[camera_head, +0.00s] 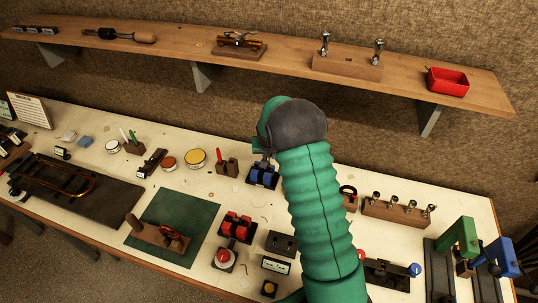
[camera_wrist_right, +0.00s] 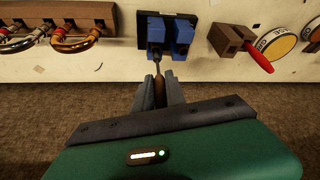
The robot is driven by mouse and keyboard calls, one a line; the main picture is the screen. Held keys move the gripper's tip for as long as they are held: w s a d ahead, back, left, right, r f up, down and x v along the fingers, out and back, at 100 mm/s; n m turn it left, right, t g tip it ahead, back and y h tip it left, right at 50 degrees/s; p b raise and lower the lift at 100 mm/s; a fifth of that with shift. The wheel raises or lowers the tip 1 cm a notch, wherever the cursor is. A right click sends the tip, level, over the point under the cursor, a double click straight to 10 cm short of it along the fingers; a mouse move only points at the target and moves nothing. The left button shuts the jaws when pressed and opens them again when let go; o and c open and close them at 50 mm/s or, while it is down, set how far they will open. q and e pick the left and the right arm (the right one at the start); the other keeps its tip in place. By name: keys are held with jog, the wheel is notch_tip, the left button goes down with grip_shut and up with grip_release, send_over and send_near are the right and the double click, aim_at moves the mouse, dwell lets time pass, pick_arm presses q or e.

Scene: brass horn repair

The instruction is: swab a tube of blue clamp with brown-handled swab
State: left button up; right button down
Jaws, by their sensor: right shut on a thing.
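The blue clamp (camera_head: 262,175) stands on the bench just below my right gripper (camera_head: 262,146), which is partly hidden by my green arm. In the right wrist view the clamp shows as two blue blocks (camera_wrist_right: 183,36) on a dark base. My right gripper (camera_wrist_right: 160,92) is shut on the brown handle of the swab (camera_wrist_right: 159,84). The swab's thin grey shaft points away from the jaws to the front of the left blue block. Its tip is at or in that block; I cannot tell how deep. My left gripper is not in view.
A brown block with a red-handled tool (camera_head: 227,166) stands left of the clamp. A red clamp (camera_head: 238,228) is nearer the front. A wooden rack (camera_head: 397,212) is to the right. The shelf (camera_head: 290,62) runs above the bench at the back.

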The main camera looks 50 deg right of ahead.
jog(key=shift+r+p, duration=1.05)
jog(key=shift+r, duration=0.75)
jog(key=shift+r+p, duration=1.6)
jog(key=shift+r, duration=0.7)
jog(key=shift+a+f, duration=0.1)
